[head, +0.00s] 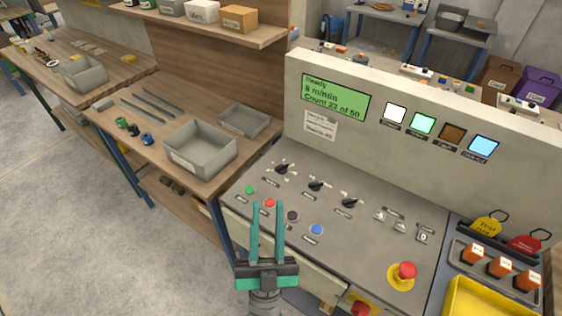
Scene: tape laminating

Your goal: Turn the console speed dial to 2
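The grey console has a sloped panel (330,225) with three black rotary dials in a row: a left dial (282,169), a middle dial (317,186) and a right dial (349,202). Their labels and scale marks are too small to read, so I cannot tell which is the speed dial or its setting. The green display (335,98) reads "Ready", "8 m/min" and a count of 50. My gripper (267,205) points up the picture at the panel's front left, below the left dial in view. Its two teal fingers are apart with nothing between them.
Green (249,190), red (270,203), black (292,216) and blue (316,230) buttons line the panel front near my fingers. A red emergency button (406,271) stands at the right. A wooden bench (185,120) with grey bins is at the left.

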